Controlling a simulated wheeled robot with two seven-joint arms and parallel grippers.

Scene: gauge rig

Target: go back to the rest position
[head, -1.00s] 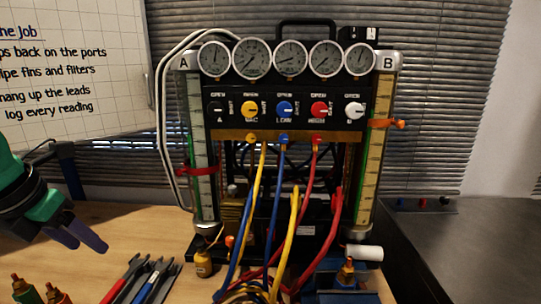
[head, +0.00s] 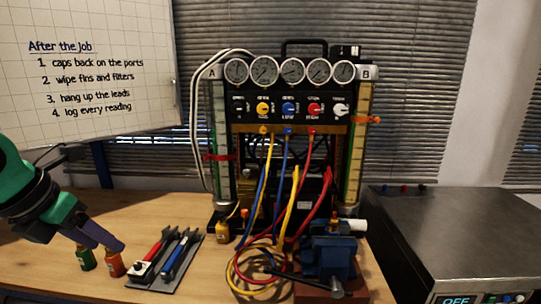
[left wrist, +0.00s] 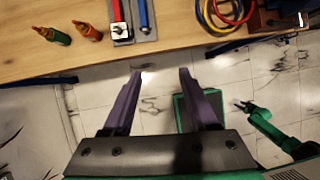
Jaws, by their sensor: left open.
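My left gripper (head: 108,243) is at the left of the head view, its purple fingers pointing down and to the right. In the left wrist view its two fingers (left wrist: 160,76) stand wide apart with nothing between them. Past the fingertips that view shows pale floor tiles in front of the bench edge, so the gripper is clear of the bench things. In the head view the fingers overlap the small green bottle (head: 86,259) and orange bottle (head: 115,265) in the picture. My right gripper does not show in the head view.
The gauge rig (head: 290,107) stands at the back of the wooden bench (head: 40,265). In front are a tool tray (head: 190,262), coiled hoses (head: 262,270) and a blue vise (head: 333,256). A metal unit (head: 455,235) stands right. A whiteboard (head: 130,85) hangs left.

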